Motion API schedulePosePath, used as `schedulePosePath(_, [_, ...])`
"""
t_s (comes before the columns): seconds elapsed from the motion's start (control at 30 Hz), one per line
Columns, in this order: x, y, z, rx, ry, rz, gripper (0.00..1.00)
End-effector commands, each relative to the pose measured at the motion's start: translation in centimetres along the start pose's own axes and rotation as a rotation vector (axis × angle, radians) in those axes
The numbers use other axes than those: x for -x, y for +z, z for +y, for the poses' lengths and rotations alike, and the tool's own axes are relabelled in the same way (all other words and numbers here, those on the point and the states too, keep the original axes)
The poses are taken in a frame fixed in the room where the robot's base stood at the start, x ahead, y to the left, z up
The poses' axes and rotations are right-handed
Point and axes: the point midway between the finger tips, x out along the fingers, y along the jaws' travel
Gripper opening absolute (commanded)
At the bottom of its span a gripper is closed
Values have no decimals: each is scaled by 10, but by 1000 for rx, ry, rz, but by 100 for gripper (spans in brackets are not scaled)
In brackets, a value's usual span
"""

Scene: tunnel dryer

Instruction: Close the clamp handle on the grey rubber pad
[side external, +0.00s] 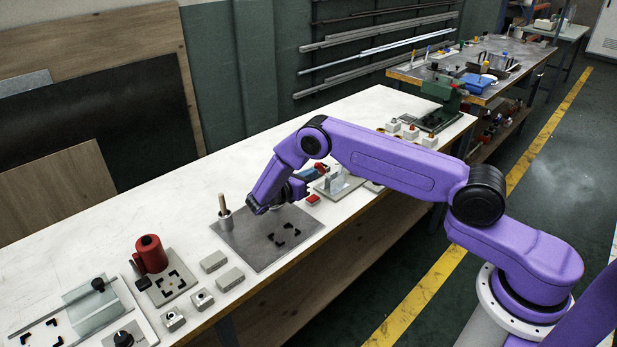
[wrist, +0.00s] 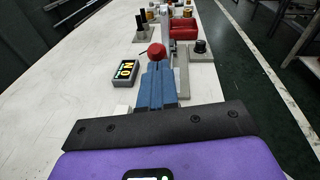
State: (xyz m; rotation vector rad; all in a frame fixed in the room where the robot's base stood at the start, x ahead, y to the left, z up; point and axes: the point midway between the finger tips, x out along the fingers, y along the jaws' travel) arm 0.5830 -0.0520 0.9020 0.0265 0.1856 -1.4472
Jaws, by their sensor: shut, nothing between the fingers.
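My gripper (side external: 316,171) is low over the white bench, its blue fingers pointing toward the far end; they also show in the wrist view (wrist: 157,70). The fingers are shut and empty. Just beyond the tips is a red ball knob (wrist: 157,49), which looks like the end of the clamp handle. It overlaps the tips in the picture; I cannot tell whether they touch. Behind it stands a grey upright part (wrist: 167,27). A grey base plate (side external: 345,188) lies beside the fingers. The grey rubber pad cannot be made out clearly.
A box with a lit display (wrist: 125,72) stands left of the fingers. A black knob (wrist: 200,46) and a red block (wrist: 184,27) are ahead on the right.

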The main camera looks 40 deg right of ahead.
Motion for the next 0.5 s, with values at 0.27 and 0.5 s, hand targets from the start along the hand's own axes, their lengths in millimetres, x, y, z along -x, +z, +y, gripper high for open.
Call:
schedulePosePath(0.27, [-11, 18, -3, -21, 12, 143, 0])
schedulePosePath(0.5, [-30, 39, -8, -47, 35, 352, 0])
